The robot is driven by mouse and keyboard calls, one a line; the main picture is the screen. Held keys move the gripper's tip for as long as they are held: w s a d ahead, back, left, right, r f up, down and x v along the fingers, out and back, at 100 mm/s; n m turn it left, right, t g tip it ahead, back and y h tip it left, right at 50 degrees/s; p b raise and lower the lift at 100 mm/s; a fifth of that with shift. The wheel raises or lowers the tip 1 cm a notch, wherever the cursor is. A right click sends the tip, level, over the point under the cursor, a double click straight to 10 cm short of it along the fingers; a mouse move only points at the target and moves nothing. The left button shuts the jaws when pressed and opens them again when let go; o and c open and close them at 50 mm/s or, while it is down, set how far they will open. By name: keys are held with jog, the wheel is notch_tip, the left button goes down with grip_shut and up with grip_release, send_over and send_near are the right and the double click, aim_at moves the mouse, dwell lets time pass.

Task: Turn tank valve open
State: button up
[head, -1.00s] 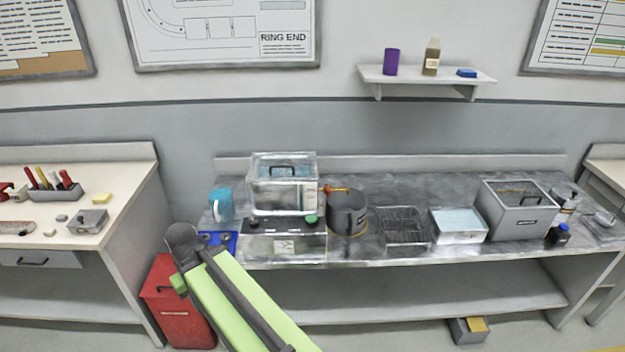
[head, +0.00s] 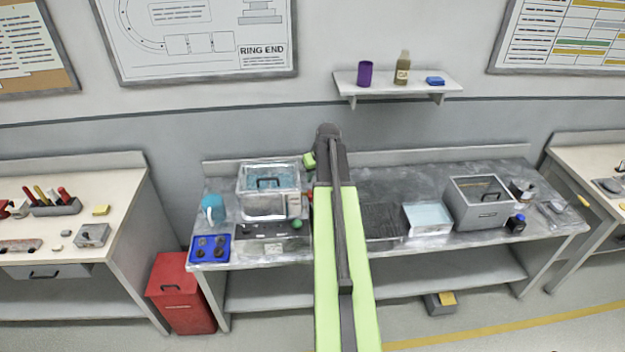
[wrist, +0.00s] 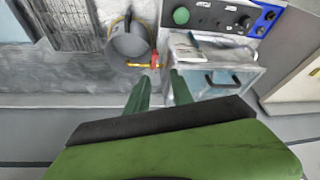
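The clear tank (head: 254,206) with bluish contents stands on the bench left of my arm in the head view. It also shows in the wrist view (wrist: 190,60), right of centre. Its valve (wrist: 137,65), brass with a red part, sticks out from the tank's side over a round grey pot (wrist: 122,42). My gripper (wrist: 160,76) is open and empty. In the wrist view its two green fingers are apart, their tips just below and right of the valve, with no clear contact.
A wire rack (head: 385,222), white tray (head: 428,219) and grey bin (head: 480,208) stand to the right.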

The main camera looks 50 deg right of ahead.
jog(key=d, duration=0.1)
jog(key=b, duration=1.7)
send_near(311, 195)
jog(key=x, duration=0.9)
jog(key=shift+a, duration=0.15)
jog(key=shift+r+p, duration=0.15)
jog(key=shift+p, duration=0.15)
grip_shut()
